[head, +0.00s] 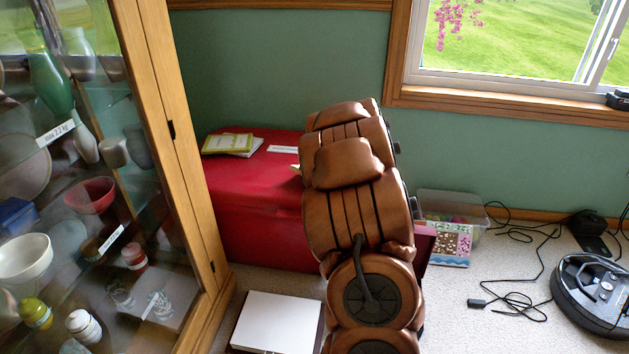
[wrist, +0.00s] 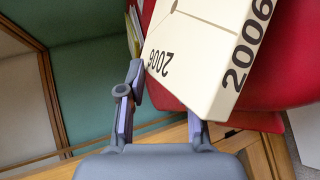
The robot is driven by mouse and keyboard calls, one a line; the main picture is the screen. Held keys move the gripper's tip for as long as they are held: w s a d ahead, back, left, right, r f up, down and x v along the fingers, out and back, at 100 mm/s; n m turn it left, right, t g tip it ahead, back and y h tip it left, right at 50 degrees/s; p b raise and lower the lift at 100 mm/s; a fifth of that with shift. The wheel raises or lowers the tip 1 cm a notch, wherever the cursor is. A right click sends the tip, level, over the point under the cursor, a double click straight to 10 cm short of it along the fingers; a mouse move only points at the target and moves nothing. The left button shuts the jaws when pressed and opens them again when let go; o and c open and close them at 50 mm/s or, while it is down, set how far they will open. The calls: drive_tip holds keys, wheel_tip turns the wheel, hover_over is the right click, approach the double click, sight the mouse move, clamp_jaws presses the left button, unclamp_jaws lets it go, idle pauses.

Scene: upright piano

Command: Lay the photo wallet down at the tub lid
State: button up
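In the wrist view a flat cream case marked "2006" (wrist: 205,55), which I take for the photo wallet, lies between my gripper's fingers (wrist: 165,98). One fingertip is against its left corner; the other finger's tip is hidden by its lower edge, and the fingers appear shut on it. The case is over the red chest. Whether it touches the chest is not clear. In the head view my arm hides the gripper and most of the case. I cannot surely tell the tub lid; a flat white slab (head: 278,321) lies on the carpet in front of the chest.
The red chest (head: 250,225) carries booklets (head: 230,144) and a white label. A glass cabinet (head: 170,150) stands close at left. A clear tub (head: 462,207) with a patterned item before it, cables and a robot vacuum (head: 592,290) are on the floor at right.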

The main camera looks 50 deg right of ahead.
drive_tip(key=shift+v, duration=0.95)
drive_tip(key=shift+p+v, duration=0.65)
drive_tip(key=shift+v, duration=1.25)
drive_tip(key=shift+r, duration=0.1)
wheel_tip(320, 180, up, 7)
drive_tip(key=s+p, duration=0.2)
drive_tip(key=p, duration=0.3)
drive_tip(key=shift+s+a, duration=0.3)
drive_tip(key=shift+a, duration=0.05)
